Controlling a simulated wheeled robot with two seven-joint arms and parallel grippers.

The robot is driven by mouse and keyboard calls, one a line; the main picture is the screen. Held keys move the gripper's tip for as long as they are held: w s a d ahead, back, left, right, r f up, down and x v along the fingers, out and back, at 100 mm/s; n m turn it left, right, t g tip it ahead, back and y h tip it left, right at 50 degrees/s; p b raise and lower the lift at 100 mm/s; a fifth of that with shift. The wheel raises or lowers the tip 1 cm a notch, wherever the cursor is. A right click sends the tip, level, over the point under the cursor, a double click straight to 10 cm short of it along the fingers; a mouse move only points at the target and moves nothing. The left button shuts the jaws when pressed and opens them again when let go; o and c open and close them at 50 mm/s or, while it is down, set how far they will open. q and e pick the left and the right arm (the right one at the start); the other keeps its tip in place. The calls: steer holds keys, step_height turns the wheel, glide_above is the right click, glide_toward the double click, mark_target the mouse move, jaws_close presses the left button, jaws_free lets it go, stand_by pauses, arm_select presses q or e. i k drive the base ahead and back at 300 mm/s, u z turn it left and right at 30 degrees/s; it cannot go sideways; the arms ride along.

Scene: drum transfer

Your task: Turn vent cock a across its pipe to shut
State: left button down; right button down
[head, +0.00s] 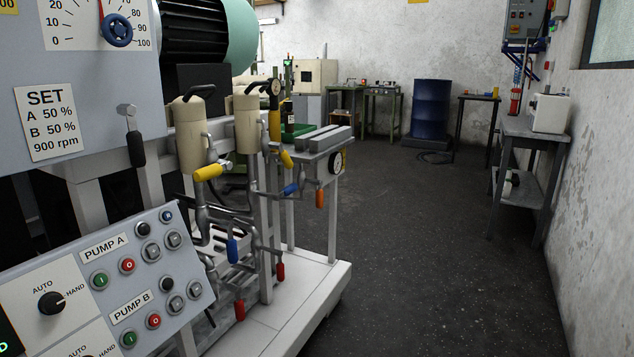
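No label marks vent cock a, so I cannot tell which handle it is. Two cream canisters (191,135) stand on the pump rig with pipework below them. A yellow handle (208,172) sits roughly level under the nearer canister, and another yellow handle (287,159) is tilted under the farther one. Blue handles hang down at the near pipe (232,250) and sit tilted at the far pipe (290,188). Red handles (240,309) hang lower, and an orange handle (320,198) hangs at the right. Neither of my grippers is in view.
A control panel (105,270) with pump buttons fills the lower left, and a black-handled lever (135,148) hangs above it. A pale base plinth (290,300) juts out below the pipes. Open dark floor (430,260) lies right, with a grey bench (530,150) along the wall.

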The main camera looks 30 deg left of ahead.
mark_target(283, 155)
steer(key=z, duration=0.1)
steer(key=i, duration=1.1)
steer(key=u, duration=0.15)
